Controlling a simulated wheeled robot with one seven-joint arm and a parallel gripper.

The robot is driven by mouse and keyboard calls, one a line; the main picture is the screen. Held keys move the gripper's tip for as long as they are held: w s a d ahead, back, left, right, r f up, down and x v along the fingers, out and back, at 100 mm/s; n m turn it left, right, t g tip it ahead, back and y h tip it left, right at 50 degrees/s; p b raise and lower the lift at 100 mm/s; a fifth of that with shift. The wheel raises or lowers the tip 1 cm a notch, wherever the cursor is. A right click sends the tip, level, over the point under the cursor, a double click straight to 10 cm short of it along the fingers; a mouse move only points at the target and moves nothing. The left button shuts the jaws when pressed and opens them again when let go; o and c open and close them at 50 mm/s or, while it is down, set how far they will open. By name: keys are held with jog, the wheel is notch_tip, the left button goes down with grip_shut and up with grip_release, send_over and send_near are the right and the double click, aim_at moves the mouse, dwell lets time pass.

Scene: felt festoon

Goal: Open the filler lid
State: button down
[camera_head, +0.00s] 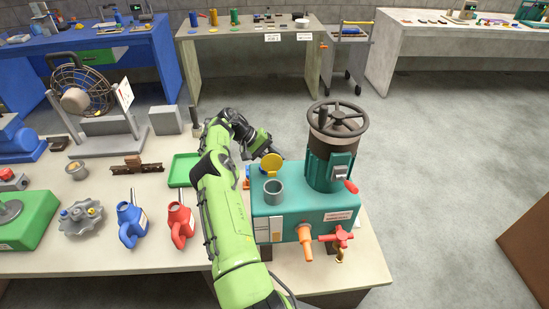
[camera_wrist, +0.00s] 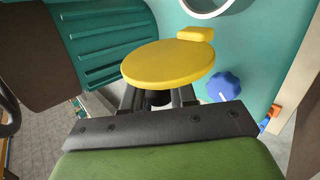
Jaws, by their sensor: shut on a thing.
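The filler lid (camera_head: 272,162) is a yellow disc, swung up and standing tilted at the far side of the grey filler neck (camera_head: 273,190), whose open mouth shows. The neck sits on a teal machine (camera_head: 300,205). In the wrist view the lid (camera_wrist: 168,63) shows its broad face, with a yellow hinge block (camera_wrist: 196,34) at its far edge, close to the neck's rim (camera_wrist: 208,12). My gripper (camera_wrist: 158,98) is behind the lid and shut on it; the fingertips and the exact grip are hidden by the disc. In the head view my gripper (camera_head: 264,150) is just beyond the lid.
A ribbed teal motor housing (camera_head: 328,165) with a dark handwheel (camera_head: 337,118) stands right of the lid. A blue knob (camera_wrist: 224,87) is close to my fingers. A green tray (camera_head: 184,168) and blue and red oil cans (camera_head: 131,220) lie left of my arm.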

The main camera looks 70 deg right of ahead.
dwell(0.4)
jog(key=c, duration=0.9)
grip_release()
jog(key=shift+d, duration=0.1)
jog(key=shift+c, duration=0.2)
